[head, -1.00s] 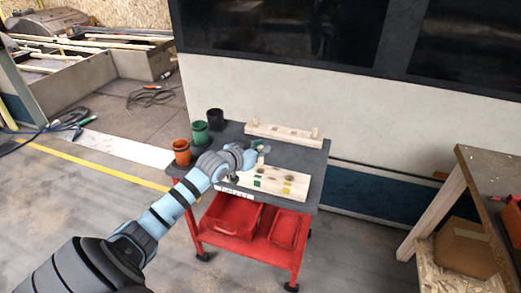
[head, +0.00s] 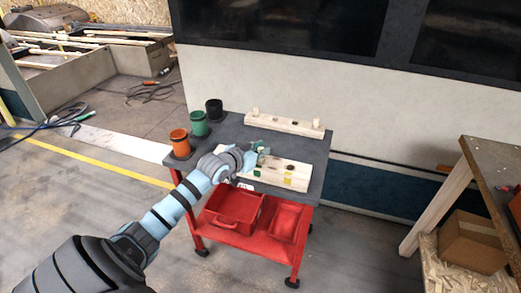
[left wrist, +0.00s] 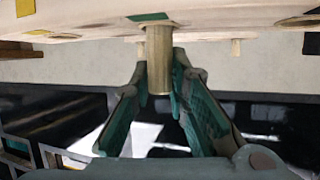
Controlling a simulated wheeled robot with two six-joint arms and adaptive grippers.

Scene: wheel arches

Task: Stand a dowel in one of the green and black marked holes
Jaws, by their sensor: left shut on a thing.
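My left gripper (head: 262,151) is over the left part of the front wooden board (head: 305,166) on the cart. In the left wrist view my left gripper (left wrist: 161,85) is shut on a pale wooden dowel (left wrist: 158,60). One end of the dowel meets the board (left wrist: 210,14) beside a green mark (left wrist: 148,17). I cannot tell whether that end is inside a hole or only against the surface. Yellow marks (head: 287,181) and dark holes show on the board's right part. The gripper hides part of the board in the head view. My right gripper is not in view.
A rear wooden board (head: 285,125) carries upright pegs near its ends. Orange (head: 180,145), green (head: 199,124) and black (head: 214,110) cups stand along the cart's left edge. Red bins (head: 233,207) sit on the lower shelf. A wooden bench (head: 490,170) stands at the right.

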